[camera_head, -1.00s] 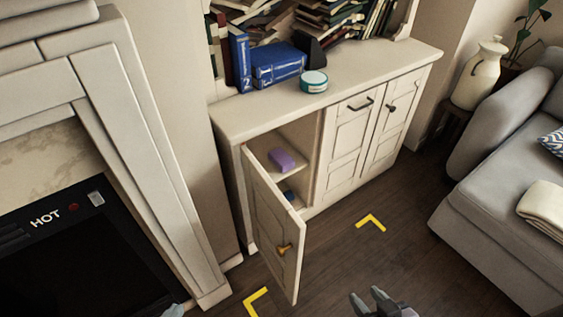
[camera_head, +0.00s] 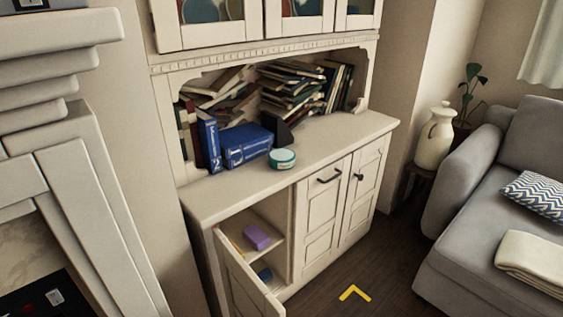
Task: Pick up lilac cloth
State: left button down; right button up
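The lilac cloth (camera_head: 257,237) looks like a small folded purple block. It lies on the upper shelf inside the left compartment of the white cabinet (camera_head: 299,173). The compartment's door (camera_head: 244,285) stands open toward me, and its lower part is cut off by the frame. A blue item (camera_head: 265,274) sits on the level below the cloth, partly hidden by the door. Neither of my grippers shows in the head view now.
Blue books (camera_head: 247,145) and a round teal tin (camera_head: 282,158) stand on the cabinet top. A fireplace surround (camera_head: 93,221) is at the left and a grey sofa (camera_head: 462,229) at the right. Dark floor with a yellow corner mark (camera_head: 354,292) lies open in front.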

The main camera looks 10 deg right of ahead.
aim_at(253, 235)
jog(key=l+u, duration=0.35)
jog(key=l, duration=0.15)
jog(key=i+l+u, duration=0.1)
jog(key=l+u, duration=0.3)
jog(key=k+l+u, duration=0.1)
jog(key=l+u, duration=0.25)
jog(key=l, duration=0.2)
jog(key=l+u, duration=0.55)
jog(key=l, duration=0.2)
jog(key=i+l+u, duration=0.1)
jog(key=l+u, duration=0.25)
jog(key=i+l+u, duration=0.1)
jog(key=l+u, duration=0.25)
jog(key=l, duration=0.2)
